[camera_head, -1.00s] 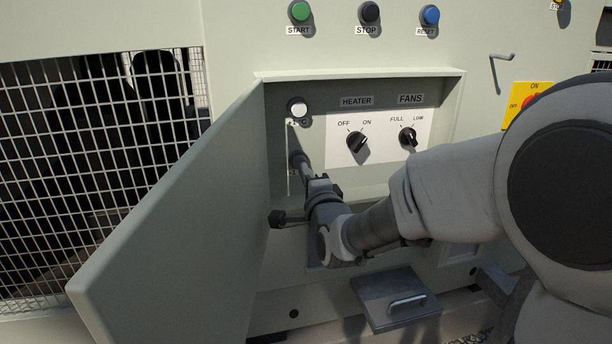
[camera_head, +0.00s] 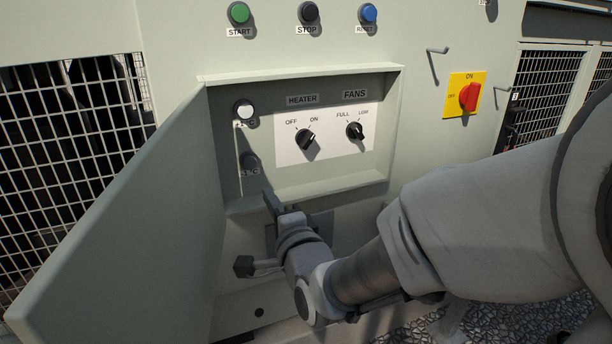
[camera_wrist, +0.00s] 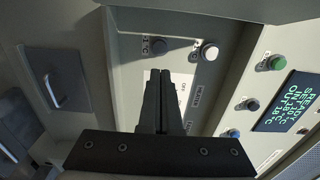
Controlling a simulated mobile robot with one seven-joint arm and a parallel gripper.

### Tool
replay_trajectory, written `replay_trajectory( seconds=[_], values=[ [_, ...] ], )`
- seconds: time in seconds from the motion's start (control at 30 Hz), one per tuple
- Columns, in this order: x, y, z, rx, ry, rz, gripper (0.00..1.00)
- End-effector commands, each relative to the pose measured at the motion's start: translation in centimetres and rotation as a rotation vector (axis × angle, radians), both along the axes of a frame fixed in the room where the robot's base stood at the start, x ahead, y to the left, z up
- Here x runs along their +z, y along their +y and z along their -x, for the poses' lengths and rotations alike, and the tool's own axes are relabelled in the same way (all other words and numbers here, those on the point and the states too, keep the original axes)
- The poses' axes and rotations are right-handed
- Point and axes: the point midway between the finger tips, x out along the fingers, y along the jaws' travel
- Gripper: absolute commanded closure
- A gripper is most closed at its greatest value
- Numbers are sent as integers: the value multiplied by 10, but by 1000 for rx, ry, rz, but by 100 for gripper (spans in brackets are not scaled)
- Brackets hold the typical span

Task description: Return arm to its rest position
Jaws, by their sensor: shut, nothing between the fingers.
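My gripper (camera_head: 272,200) is shut and empty in the head view, just below and in front of the lower lip of the recessed control panel (camera_head: 225,130). My arm comes in from the right edge. In the wrist view my gripper (camera_wrist: 160,75) shows as two dark fingers pressed together, pointing toward the panel. They hide part of the panel face there.
The panel's door (camera_head: 130,220) stands open at the left. The panel holds a white button (camera_head: 243,110), a dark button (camera_head: 250,161), a heater knob (camera_head: 306,139) and a fans knob (camera_head: 355,131). A red switch (camera_head: 469,97) and hook (camera_head: 437,51) sit at the right.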

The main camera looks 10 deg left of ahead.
Motion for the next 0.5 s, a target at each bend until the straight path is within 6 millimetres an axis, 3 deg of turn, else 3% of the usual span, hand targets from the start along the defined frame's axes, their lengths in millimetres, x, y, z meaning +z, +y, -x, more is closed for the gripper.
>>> replay_trajectory(
  seconds=[0.5],
  values=[
    [1,-8,-2,-13,-1,55,100]
  ],
)
